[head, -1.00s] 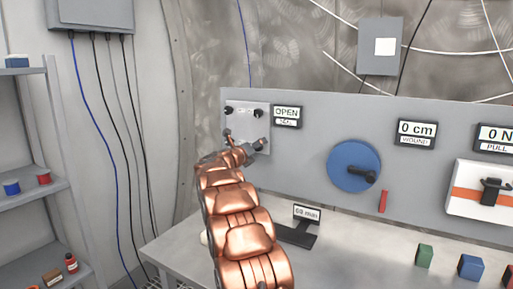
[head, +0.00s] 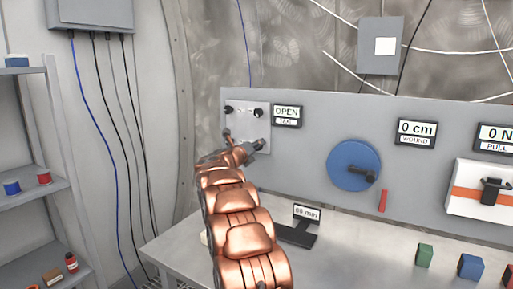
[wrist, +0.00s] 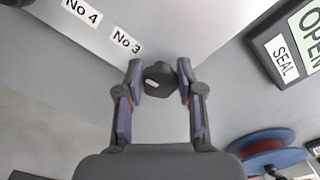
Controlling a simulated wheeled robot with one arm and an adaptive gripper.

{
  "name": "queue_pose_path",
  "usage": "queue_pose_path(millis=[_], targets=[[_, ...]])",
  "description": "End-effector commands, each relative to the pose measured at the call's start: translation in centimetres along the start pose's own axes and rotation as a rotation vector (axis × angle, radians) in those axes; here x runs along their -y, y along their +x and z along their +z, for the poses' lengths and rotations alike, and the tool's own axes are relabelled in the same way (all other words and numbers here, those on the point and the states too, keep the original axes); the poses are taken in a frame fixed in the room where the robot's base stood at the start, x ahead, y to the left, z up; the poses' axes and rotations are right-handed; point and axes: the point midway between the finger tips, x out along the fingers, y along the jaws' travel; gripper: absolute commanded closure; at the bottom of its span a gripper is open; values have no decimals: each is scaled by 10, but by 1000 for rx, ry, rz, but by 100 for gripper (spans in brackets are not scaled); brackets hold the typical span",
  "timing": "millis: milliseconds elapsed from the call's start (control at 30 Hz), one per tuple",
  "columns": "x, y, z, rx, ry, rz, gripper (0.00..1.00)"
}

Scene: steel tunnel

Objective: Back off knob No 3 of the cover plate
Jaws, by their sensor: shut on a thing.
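The pale cover plate (head: 244,122) is on the left end of the grey panel, with dark knobs at its corners. In the wrist view, the dark knob No 3 (wrist: 158,80) is between the fingers of my gripper (wrist: 160,82), under the printed label "No 3". My gripper is shut on it. A label "No 4" and part of another dark knob (wrist: 14,3) show at the upper left. In the head view, my gripper (head: 256,147) is at the plate's lower right corner, and my arm hides part of the plate's lower edge.
A sign (head: 287,116) reading "OPEN" is right of the plate. A blue hand wheel (head: 350,160) with a dark handle is farther right on the panel. A small display on a stand (head: 306,212) stands on the bench below. Coloured blocks (head: 471,267) lie at the bench's right.

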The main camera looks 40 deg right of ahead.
Motion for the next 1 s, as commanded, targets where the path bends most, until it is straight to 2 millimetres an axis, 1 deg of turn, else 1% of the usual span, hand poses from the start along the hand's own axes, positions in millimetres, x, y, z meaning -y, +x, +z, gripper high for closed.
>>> queue_pose_path(millis=[267,667,1000], targets=[[-2,-1,0,0,-102,4,98],[-1,-1,2,0,-320,2,98],[0,0,2,-2,-624,2,98]])
